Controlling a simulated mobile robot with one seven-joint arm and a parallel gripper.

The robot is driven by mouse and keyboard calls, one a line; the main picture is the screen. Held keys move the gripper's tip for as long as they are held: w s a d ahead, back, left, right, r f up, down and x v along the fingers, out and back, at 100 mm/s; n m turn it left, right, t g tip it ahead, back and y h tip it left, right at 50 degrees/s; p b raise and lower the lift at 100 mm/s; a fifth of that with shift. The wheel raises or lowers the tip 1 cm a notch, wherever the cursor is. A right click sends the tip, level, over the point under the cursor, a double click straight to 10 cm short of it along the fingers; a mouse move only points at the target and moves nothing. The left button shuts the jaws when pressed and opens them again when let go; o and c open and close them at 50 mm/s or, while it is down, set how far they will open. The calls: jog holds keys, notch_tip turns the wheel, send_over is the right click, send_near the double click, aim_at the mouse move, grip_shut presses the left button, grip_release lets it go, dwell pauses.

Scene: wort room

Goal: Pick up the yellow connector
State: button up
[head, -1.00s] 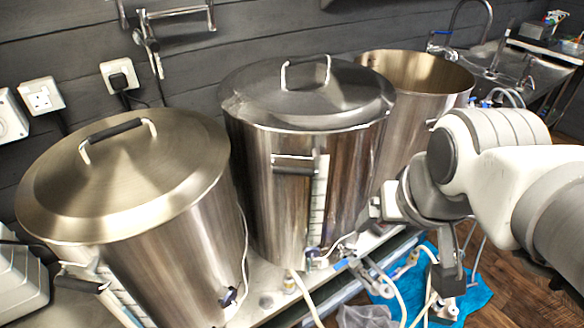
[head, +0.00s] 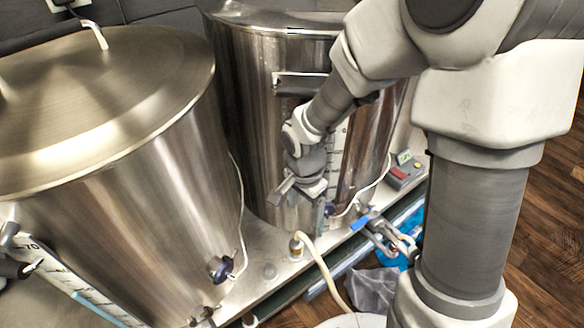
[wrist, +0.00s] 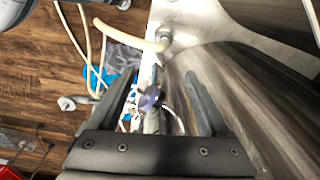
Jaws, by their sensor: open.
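A small yellowish connector (head: 296,246) stands upright on the metal bench in front of the middle kettle, with a cream hose (head: 322,268) running from it. It also shows at the top of the wrist view (wrist: 164,38), beyond my fingertips. My gripper (head: 302,200) hangs in front of the middle kettle, above and slightly behind the connector in the head view. Its fingers are open and apart from the connector. In the wrist view, a dark blue valve knob (wrist: 150,98) shows between the two fingers.
The middle kettle (head: 250,110) is close behind my gripper, and a large lidded kettle (head: 150,190) stands at left with a valve (head: 218,268). A small control box (head: 405,170) is on the bench at right. Bare bench (head: 268,250) lies left of the connector.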

aim_at(297, 244)
jog(key=shift+m+g, duration=0.4)
jog(key=shift+m, duration=0.1)
jog(key=f, duration=0.1)
jog(key=a+f, duration=0.1)
jog(key=f, duration=0.1)
jog(key=shift+s+a+f, duration=0.2)
jog(key=shift+a+f, duration=0.15)
jog(key=shift+a, duration=0.05)
notch_tip(297, 244, down, 6)
jog(key=b, duration=0.2)
jog(key=shift+f+b, duration=0.2)
jog(key=shift+b, duration=0.2)
jog(key=f+b, duration=0.1)
jog(key=f, duration=0.2)
jog(key=f+b, duration=0.1)
jog(key=f, duration=0.1)
jog(key=shift+w+d+f+b, duration=0.15)
jog(key=shift+w+f+b, duration=0.05)
jog(key=shift+f+b, duration=0.2)
jog(key=shift+c, duration=0.3)
grip_shut()
